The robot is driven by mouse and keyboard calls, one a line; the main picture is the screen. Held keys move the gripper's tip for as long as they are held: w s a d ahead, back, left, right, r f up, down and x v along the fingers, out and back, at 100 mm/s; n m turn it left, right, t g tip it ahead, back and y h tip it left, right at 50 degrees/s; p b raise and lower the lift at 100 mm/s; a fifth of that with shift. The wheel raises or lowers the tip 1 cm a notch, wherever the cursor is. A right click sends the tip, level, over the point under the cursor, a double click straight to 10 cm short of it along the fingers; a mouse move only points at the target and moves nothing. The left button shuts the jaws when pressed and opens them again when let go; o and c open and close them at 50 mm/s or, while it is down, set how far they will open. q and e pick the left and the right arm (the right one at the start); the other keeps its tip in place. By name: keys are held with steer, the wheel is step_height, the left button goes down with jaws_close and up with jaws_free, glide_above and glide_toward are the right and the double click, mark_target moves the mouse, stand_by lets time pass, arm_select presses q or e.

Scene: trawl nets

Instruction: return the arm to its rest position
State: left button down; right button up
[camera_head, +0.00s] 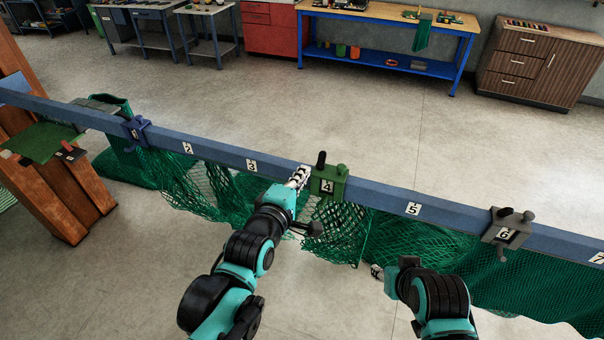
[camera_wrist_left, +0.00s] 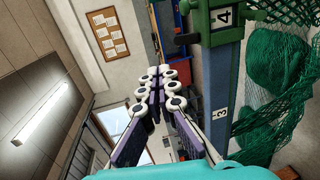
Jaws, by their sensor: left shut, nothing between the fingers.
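My left arm (camera_head: 254,245) reaches up from the bottom of the head view. Its gripper (camera_head: 301,172) is shut and empty, just left of the green clamp (camera_head: 328,183) at label 4 on the blue rail. I cannot tell whether it touches the rail. In the left wrist view the closed fingers (camera_wrist_left: 163,75) point up beside the rail, with the green clamp (camera_wrist_left: 214,22) to their right. My right arm (camera_head: 437,300) is at the lower right, its gripper (camera_head: 377,271) small and partly hidden, below the rail near the net.
The blue rail (camera_head: 385,200) crosses the view, numbered, with green net (camera_head: 215,185) hanging below it. A blue clamp (camera_head: 136,132) and a grey clamp (camera_head: 507,229) sit on it. A wooden post (camera_head: 60,190) stands left. Benches and cabinets line the back; the floor between is clear.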

arm_select(q)
steer(key=shift+s, duration=0.1)
steer(key=s+a+f+m+g+y+b, duration=0.1)
steer(key=s+a+f+m+b, duration=0.3)
steer(key=f, duration=0.5)
steer(key=s+a+f+m+g+y+b, duration=0.2)
steer(key=s+a+f+m+g+b, duration=0.2)
steer(key=f, duration=0.5)
steer(key=s+a+f+m+g+y+b, duration=0.1)
steer(key=s+a+f+m+g+b, duration=0.2)
steer(key=s+a+f+m+b, duration=0.3)
step_height(320, 180, down, 3)
steer(key=shift+s+a+y, duration=0.4)
steer(key=shift+s+a, duration=0.25)
steer(key=shift+s, duration=0.45)
